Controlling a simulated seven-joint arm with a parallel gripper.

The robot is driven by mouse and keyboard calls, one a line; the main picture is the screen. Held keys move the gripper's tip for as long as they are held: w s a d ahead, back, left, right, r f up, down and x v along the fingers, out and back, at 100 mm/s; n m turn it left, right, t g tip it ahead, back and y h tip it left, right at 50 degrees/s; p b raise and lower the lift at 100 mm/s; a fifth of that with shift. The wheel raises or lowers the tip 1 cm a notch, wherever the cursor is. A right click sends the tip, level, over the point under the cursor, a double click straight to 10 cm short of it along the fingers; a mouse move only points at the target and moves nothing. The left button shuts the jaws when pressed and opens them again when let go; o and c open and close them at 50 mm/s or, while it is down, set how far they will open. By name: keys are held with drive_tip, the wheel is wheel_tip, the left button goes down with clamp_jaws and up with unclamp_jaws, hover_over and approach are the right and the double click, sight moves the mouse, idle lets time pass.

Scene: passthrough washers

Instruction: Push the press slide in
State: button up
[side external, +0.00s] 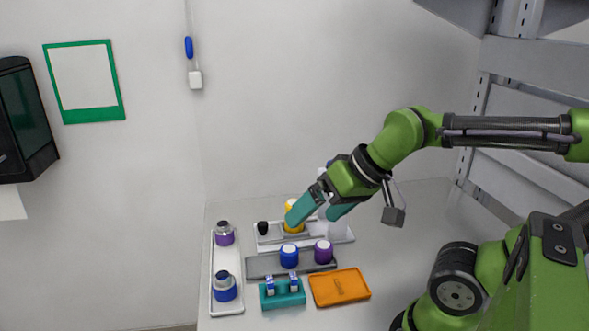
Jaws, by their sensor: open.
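The press appears to be the light grey unit (271,239) at the back of the table. A black knob (262,228) stands at its left end; I cannot tell for sure whether this is the slide's handle. A yellow cylinder with a pale top (293,226) stands on the unit, partly hidden by my gripper. My gripper (314,219) has teal fingers spread apart over the unit. Its left finger overlaps the yellow cylinder in this view; whether they touch cannot be told. The slide itself is largely hidden.
A dark grey tray (263,266) in front holds a blue jar (289,256) and a purple jar (323,252). A white tray (226,264) at left holds purple and blue-based items. A teal holder (282,299) and an orange tray (340,287) are nearest.

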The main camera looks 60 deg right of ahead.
drive_tip(key=shift+c, duration=1.1)
drive_tip(key=shift+w+d+f+g, duration=0.3)
drive_tip(key=shift+w+f+g, duration=0.1)
drive_tip(key=shift+w+f, duration=0.35)
drive_tip(key=c, duration=0.5)
drive_tip(key=w+d+m+g, duration=0.1)
drive_tip(key=w, duration=0.2)
drive_tip(key=w+d+m, duration=0.1)
drive_tip(key=w+d, duration=0.1)
drive_tip(key=w, duration=0.2)
drive_tip(key=w+d+m+g, duration=0.1)
drive_tip(key=w+d+m, duration=0.1)
drive_tip(key=w, duration=0.1)
drive_tip(key=shift+w+f+g+h, duration=0.15)
drive_tip(key=shift+g+h, duration=0.15)
drive_tip(key=shift+c, duration=0.3)
drive_tip(key=m+g+h, duration=0.1)
drive_tip(key=m+g, duration=0.3)
drive_tip(key=m, duration=1)
hover_over(263, 223)
wheel_tip(263, 223, down, 3)
wheel_tip(263, 223, down, 17)
drive_tip(key=shift+a+r, duration=0.1)
drive_tip(key=shift+r, duration=0.1)
clamp_jaws()
